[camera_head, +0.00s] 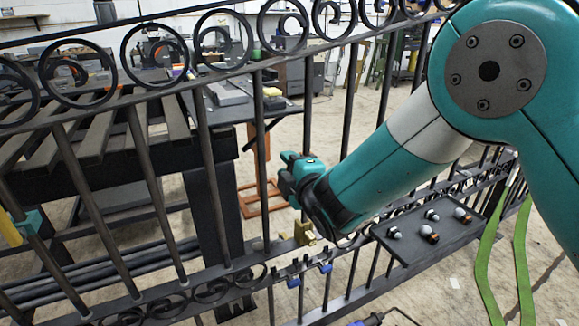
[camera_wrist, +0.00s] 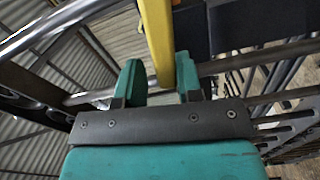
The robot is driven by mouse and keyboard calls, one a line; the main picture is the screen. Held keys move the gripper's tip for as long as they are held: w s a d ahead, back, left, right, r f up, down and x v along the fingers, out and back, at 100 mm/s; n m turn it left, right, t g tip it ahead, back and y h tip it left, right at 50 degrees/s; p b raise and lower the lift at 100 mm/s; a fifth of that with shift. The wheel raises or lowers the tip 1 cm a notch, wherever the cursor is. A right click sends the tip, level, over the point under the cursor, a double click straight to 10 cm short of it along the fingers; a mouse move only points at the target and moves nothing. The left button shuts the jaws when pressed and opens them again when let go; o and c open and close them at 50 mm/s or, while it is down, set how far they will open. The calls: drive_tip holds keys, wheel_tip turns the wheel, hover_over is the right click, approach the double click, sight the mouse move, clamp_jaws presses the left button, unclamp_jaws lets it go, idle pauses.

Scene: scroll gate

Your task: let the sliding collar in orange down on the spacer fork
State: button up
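My gripper (camera_head: 288,172) is at the end of my teal arm, close to an upright of the black scroll gate, above its lower rail. In the wrist view its teal fingers (camera_wrist: 160,82) stand apart. A yellow bar (camera_wrist: 158,40) shows in line with the gap between them. I cannot tell whether it is within the fingers or beyond them, and no contact is clear. I cannot clearly pick out the orange sliding collar in either view. A small brass-coloured fitting (camera_head: 305,233) stands at the lower rail below my gripper. I cannot tell whether it is the spacer fork.
The gate's upright bars (camera_head: 210,185) and scrolls (camera_head: 225,40) stand close around my arm. A dark tray (camera_head: 425,245) with several small white-and-orange parts is at the right. Green straps (camera_head: 490,255) hang beside it. An orange stand (camera_head: 250,210) is on the floor behind.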

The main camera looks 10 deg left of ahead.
drive_tip(key=shift+o, duration=0.5)
drive_tip(key=shift+s+d, duration=0.15)
drive_tip(key=shift+s, duration=0.15)
drive_tip(key=b+v, duration=1)
drive_tip(key=v, duration=0.6)
drive_tip(key=shift+s+d, duration=0.25)
drive_tip(key=shift+d, duration=0.05)
drive_tip(key=shift+c, duration=0.4)
